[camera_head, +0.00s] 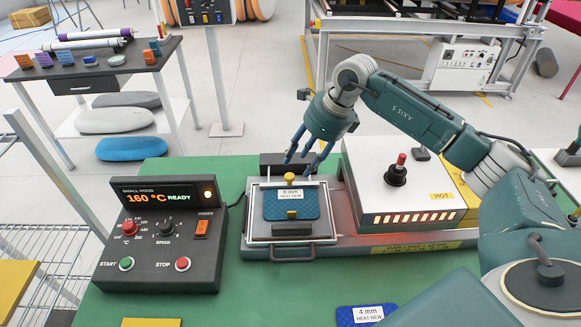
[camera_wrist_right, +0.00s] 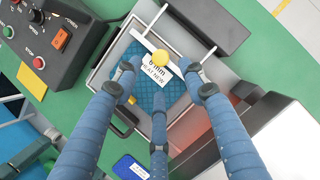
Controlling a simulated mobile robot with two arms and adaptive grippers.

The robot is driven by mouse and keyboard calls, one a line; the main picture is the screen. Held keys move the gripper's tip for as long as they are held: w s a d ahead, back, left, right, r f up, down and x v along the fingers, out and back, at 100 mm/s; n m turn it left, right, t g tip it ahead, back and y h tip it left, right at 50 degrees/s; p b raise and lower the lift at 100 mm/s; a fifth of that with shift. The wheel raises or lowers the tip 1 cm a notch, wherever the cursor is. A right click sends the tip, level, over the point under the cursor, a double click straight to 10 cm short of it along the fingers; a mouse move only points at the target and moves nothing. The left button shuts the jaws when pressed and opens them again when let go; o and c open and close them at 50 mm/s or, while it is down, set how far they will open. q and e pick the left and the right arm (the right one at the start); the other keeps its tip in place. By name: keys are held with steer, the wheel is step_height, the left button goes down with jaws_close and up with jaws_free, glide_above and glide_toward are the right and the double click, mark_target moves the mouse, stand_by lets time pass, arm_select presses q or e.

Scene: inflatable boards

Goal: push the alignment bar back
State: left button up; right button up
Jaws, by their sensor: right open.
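The alignment bar (camera_head: 268,185) appears as a thin pale bar across the far side of the small tray, with a yellow knob (camera_head: 290,178) at its middle. The knob also shows in the right wrist view (camera_wrist_right: 160,57). A blue textured sample (camera_head: 276,210) with a "6 mm" label lies flat in the tray in front of the bar. My right gripper (camera_head: 304,163) is open above the tray's far side, its three blue fingers pointing down. In the wrist view its fingers spread around the knob and sample, with nothing held. Contact with the bar cannot be told. My left gripper is out of view.
A black block (camera_head: 272,160) stands behind the tray. A white heater box (camera_head: 365,165) marked HOT with a glowing slot is at the right. The control panel (camera_head: 150,270) reads 160 °C READY at the left. A "4 mm" sample (camera_head: 346,317) lies at the front. Green tabletop (camera_head: 270,290) is clear before the tray.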

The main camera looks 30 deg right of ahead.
mark_target(290, 175)
steer(key=p+x, duration=0.1)
steer(key=x, duration=0.5)
steer(key=shift+w, duration=0.15)
steer(key=shift+w+a+f, duration=0.1)
steer(key=shift+f, duration=0.25)
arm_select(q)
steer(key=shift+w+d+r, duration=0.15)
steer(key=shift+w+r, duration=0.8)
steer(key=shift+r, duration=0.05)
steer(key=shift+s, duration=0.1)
